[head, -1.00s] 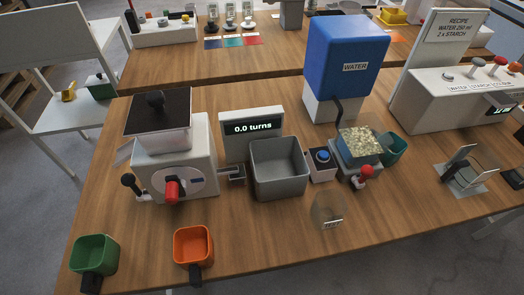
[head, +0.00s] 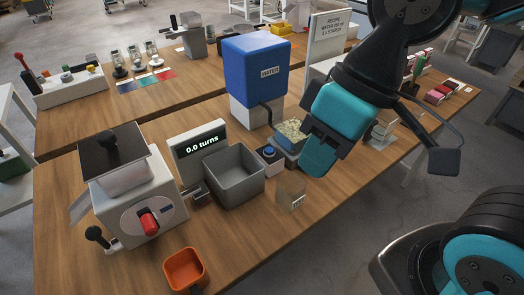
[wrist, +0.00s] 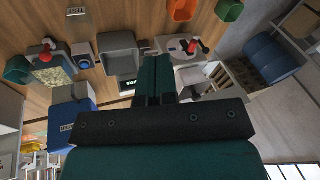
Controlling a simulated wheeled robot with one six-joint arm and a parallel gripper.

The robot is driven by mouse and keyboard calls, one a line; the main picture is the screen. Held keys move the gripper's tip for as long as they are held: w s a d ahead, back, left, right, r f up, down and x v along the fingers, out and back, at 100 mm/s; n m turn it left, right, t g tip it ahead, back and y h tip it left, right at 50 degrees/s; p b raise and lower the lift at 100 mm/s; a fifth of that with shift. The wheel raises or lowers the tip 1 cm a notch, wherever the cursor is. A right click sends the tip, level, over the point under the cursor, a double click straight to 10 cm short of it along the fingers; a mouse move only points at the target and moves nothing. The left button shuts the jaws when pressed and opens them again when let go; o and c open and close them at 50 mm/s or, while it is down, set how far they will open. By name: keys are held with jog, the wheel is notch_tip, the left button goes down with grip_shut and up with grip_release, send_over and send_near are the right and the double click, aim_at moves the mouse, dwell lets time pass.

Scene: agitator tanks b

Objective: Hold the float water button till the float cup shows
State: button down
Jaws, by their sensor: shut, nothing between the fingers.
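A blue push button (head: 269,152) sits on a small pale box between the grey bin and the tray of pale flakes. It also shows in the wrist view (wrist: 84,63), left of my fingers. A clear cup-like piece with a small label (head: 291,194) stands in front of it; I cannot read the label or tell whether it holds water. The blue WATER tank (head: 257,68) stands behind the button. My gripper (head: 317,160) is shut and empty, above the bench to the right of the button and apart from it. It also shows in the wrist view (wrist: 157,60).
A grey bin (head: 234,177) and a display reading 0.0 turns (head: 199,144) stand left of the button. A white machine with a red knob (head: 136,205) and an orange cup (head: 185,269) are further left. The flake tray (head: 290,131) is close behind my gripper.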

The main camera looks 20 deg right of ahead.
jog(key=w+a+m+t+y+p, duration=0.1)
jog(key=w+a+m+p, duration=0.1)
jog(key=w+m+p, duration=0.45)
jog(key=m+t+p, duration=0.7)
jog(key=m, duration=1.5)
send_over(269, 150)
notch_tip(269, 150, down, 16)
jog(key=shift+s+h, duration=0.15)
jog(key=shift+h, duration=0.25)
jog(key=shift+f, duration=0.1)
jog(key=shift+n, duration=0.25)
notch_tip(269, 150, down, 9)
jog(key=b, duration=0.7)
jog(key=shift+f+b, duration=0.25)
jog(key=shift+b, duration=0.15)
